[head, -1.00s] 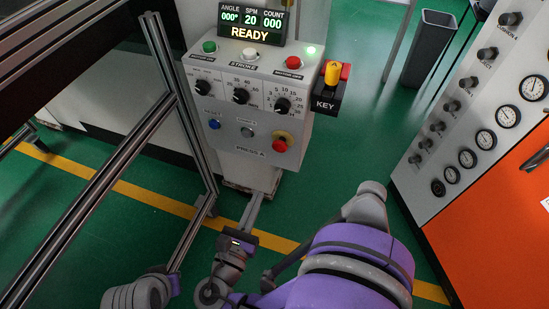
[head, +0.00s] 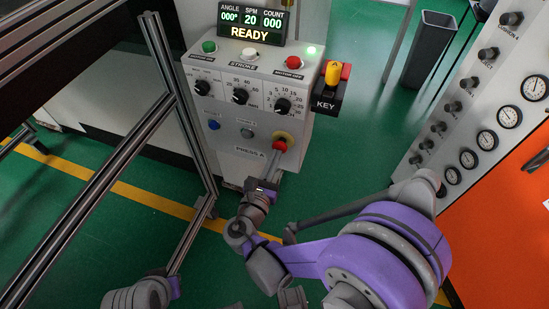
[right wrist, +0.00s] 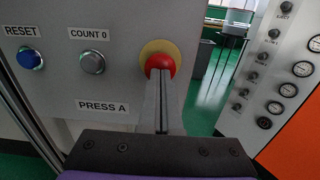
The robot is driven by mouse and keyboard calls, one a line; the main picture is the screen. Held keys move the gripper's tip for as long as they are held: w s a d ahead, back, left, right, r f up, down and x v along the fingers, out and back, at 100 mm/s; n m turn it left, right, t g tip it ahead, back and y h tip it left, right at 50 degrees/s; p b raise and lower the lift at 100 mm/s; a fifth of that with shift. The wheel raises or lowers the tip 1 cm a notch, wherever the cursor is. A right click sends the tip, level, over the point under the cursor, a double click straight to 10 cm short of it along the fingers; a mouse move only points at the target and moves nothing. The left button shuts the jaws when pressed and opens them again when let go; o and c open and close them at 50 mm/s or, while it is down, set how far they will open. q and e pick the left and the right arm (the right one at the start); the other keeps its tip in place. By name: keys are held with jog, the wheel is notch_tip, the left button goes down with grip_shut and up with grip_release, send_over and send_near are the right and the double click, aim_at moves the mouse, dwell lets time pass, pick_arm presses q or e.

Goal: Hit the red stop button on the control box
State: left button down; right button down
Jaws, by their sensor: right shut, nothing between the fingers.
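The control box (head: 232,137) stands upright in the upper middle of the head view, its display reading READY. The red stop button (head: 279,146), a round knob on a yellow ring, is low on its front face at the right. In the right wrist view the red stop button (right wrist: 160,65) is straight ahead of the fingers. My right gripper (head: 280,153) is shut and empty, its tips at the lower part of the button. In the right wrist view the gripper tips (right wrist: 161,78) overlap the button; I cannot tell whether they touch it. My left gripper is out of view.
A yellow key switch (head: 332,73) sticks out at the box's right side. A blue reset button (head: 214,125) is on the same face. A metal frame (head: 170,80) stands at the left, and a gauge panel (head: 455,115) at the right.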

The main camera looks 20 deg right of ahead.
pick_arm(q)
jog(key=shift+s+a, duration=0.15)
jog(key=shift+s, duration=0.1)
pick_arm(e)
jog(key=shift+x, duration=1)
jog(key=shift+r, duration=0.25)
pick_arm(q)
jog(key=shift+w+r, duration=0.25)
pick_arm(e)
jog(key=v, duration=1.1)
jog(key=shift+s+a+f, duration=0.15)
jog(key=shift+s+f, duration=0.05)
